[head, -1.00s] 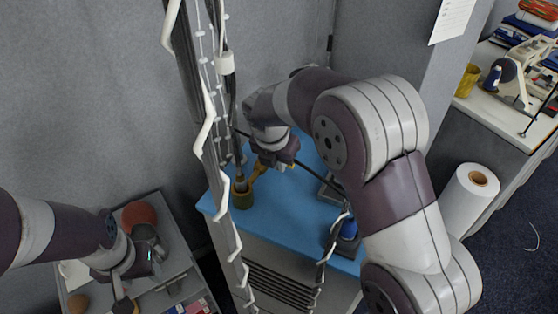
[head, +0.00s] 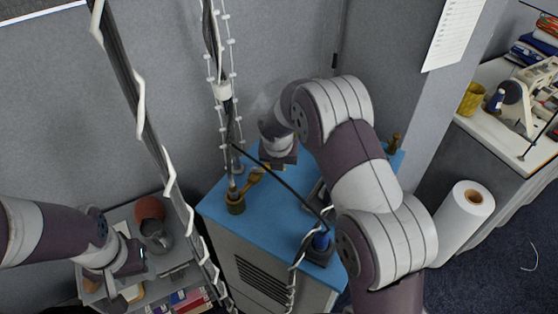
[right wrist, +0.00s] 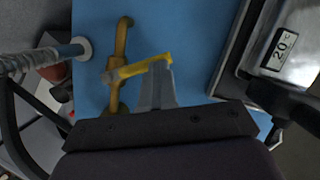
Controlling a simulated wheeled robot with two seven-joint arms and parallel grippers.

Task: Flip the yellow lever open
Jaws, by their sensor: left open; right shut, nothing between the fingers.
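The yellow lever (head: 255,174) stands up at a slant from a brass-coloured fitting (head: 236,204) near the left edge of the blue cabinet top. In the right wrist view the lever (right wrist: 140,69) runs sideways from the yellow pipe (right wrist: 122,42), and its tip overlaps my fingertips; I cannot tell whether they touch. My right gripper (right wrist: 157,84) is shut with nothing between its fingers. In the head view its fingers are mostly hidden behind its dark body, just right of the lever. My left gripper (head: 108,290) is open, low at the left, away from the lever.
The blue cabinet top (head: 284,206) has bare room in its middle. A metal device (right wrist: 285,40) lies right of my right fingers. Cables and a thin black rod cross above. A grey shelf (head: 180,272) stands at left.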

